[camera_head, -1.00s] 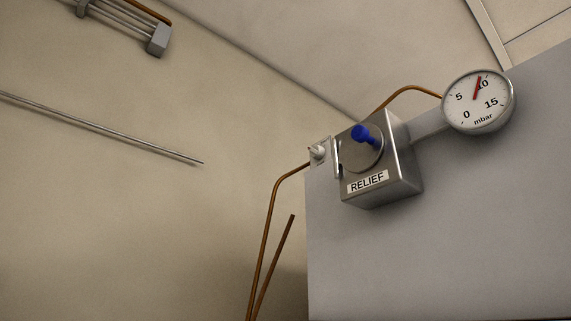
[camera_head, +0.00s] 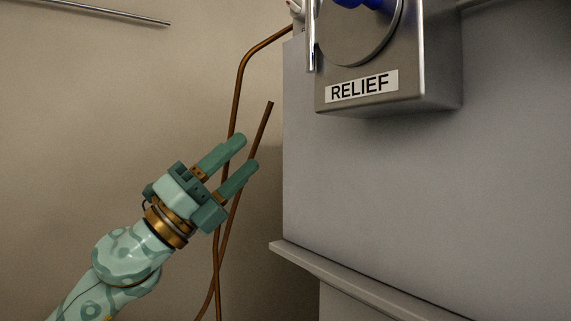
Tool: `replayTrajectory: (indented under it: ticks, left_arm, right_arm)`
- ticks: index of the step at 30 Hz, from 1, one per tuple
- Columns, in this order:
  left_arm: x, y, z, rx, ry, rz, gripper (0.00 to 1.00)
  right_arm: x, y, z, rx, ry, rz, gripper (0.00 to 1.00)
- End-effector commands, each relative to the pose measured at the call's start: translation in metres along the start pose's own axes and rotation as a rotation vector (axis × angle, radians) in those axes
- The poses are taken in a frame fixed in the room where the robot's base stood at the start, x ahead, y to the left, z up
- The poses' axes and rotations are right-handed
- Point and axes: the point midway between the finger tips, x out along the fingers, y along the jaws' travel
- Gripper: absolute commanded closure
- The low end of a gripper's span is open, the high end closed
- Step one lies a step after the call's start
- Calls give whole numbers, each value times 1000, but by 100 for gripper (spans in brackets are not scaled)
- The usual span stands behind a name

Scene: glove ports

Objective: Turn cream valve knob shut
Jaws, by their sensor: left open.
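A pale, whitish fitting (camera_head: 296,9) shows at the top edge, left of the relief box, mostly cut off. I cannot tell whether it is the cream valve knob; no other cream knob shows. My left gripper (camera_head: 245,151) is open and empty. Its two teal fingers point up and right, below and left of the relief box. It appears in front of the copper pipes; contact with them cannot be told. My right gripper is not in view.
The metal relief box (camera_head: 430,75) with a RELIEF label (camera_head: 361,87) and a blue knob (camera_head: 362,3) is on the grey panel (camera_head: 390,190). Copper pipes (camera_head: 239,80) run left of the panel. A ledge (camera_head: 350,280) juts out below it.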

Motion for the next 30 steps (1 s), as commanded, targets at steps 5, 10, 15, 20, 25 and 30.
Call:
replayTrajectory:
  ticks: [5,10,15,20,25,30]
  left_arm:
    - [65,-96,14,443,415,59,51]
    - [77,-166,54,740,579,266,51]
    - [70,-214,86,867,597,423,51]
    - [72,-224,92,892,597,470,51]
    - [94,-208,84,891,600,469,51]
    - [129,-182,71,890,600,466,51]
  right_arm:
    - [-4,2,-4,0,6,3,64]
    - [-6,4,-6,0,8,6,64]
    - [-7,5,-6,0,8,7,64]
    - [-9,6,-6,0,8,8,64]
    - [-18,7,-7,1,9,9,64]
    - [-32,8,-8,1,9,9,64]
